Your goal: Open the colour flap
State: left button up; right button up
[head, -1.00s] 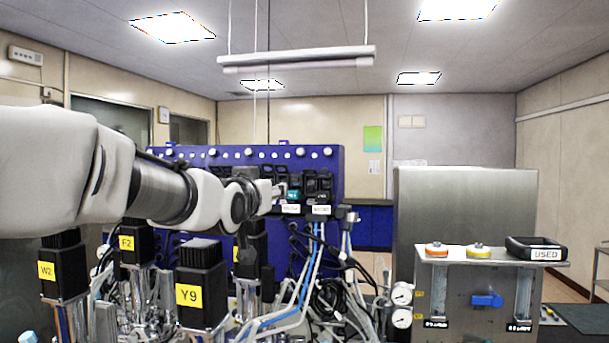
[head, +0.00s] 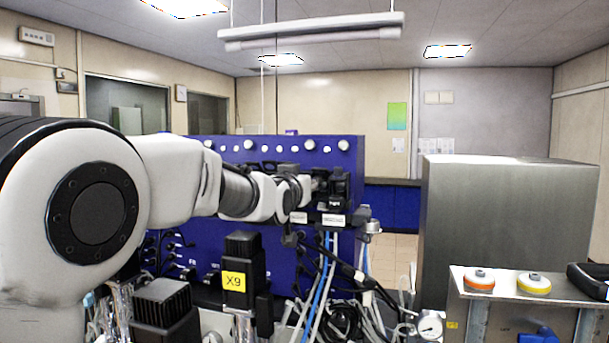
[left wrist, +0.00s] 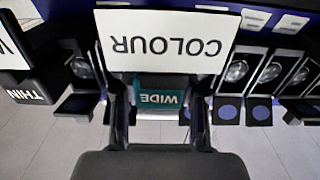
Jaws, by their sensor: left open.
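In the left wrist view, a white plate marked COLOUR (left wrist: 165,46) shows upside down, just beyond my gripper. Below it in the picture is a teal piece marked WIDE (left wrist: 159,96), which sits between the fingers of my left gripper (left wrist: 160,112). The gripper is open; I cannot tell whether the fingers touch the piece. Which part is the flap itself is not clear. In the head view, my left arm reaches from the left to the black units (head: 338,188) on the blue panel, above small white labels (head: 333,220). The fingertips are hidden there. My right gripper is out of view.
Black holders with round blue discs (left wrist: 228,108) flank the COLOUR plate. A block marked THIN (left wrist: 27,92) stands at the left. In the head view, cables and tubes (head: 330,275) hang below the labels, and a black unit marked X9 (head: 240,262) stands under my arm.

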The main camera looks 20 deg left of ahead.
pick_arm(q)
jog(key=shift+s+r, duration=0.3)
jog(key=shift+s, duration=0.2)
jog(key=shift+c, duration=1.4)
jog(key=shift+s+r, duration=0.1)
jog(key=shift+s, duration=0.15)
grip_shut()
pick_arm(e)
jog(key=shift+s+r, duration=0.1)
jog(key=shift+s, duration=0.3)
